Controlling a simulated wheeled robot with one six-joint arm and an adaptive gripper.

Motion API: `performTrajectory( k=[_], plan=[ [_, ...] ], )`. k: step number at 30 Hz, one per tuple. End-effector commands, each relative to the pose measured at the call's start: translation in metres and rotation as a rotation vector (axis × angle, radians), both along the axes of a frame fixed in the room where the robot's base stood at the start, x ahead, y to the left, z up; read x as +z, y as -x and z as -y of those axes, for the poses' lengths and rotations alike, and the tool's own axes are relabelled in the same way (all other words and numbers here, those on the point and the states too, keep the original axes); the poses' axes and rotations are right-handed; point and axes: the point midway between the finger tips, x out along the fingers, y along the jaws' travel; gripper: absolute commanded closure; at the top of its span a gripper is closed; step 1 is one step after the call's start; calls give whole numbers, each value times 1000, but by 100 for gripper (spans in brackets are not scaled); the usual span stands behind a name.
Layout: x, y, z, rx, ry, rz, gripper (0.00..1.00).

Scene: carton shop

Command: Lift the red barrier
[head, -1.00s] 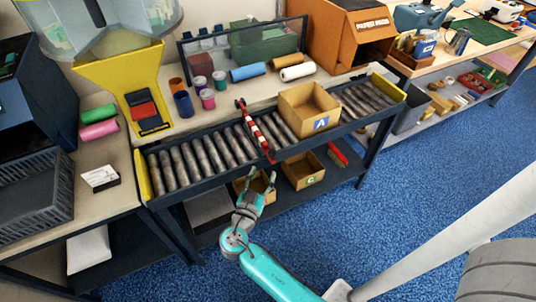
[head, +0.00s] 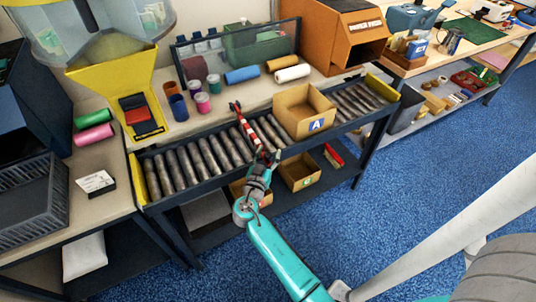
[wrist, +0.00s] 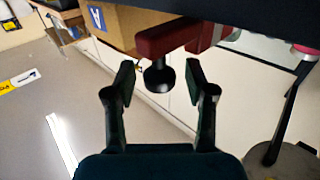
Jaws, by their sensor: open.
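The red barrier (head: 247,127) is a red-and-white striped bar lying across the roller conveyor, left of the carton marked A. Its near end reaches the conveyor's front rail. My gripper (head: 266,160) is at that near end, in front of the rail. In the wrist view the barrier's red end (wrist: 168,38) shows at the top, with a dark round knob (wrist: 158,76) below it. My gripper (wrist: 159,82) is open there, one finger on each side of the knob, with gaps on both sides.
The open carton A (head: 305,112) stands on the rollers just right of the barrier. Conveyor rollers (head: 190,163) to the left are empty. More cartons (head: 300,172) sit on the shelf below. Coloured rolls and cups (head: 202,102) stand behind the conveyor.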

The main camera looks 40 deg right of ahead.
Motion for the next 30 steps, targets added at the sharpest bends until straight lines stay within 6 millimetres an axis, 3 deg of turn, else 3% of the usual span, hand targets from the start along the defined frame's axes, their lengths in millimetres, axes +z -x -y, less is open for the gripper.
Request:
performTrajectory(
  k=[3,10,23,30],
  plan=[
    [0,0,0,0,0,0,45],
    [0,0,0,0,0,0,100],
    [8,0,0,-1,-8,-23,100],
    [36,-2,0,0,-33,-105,100]
  ],
)
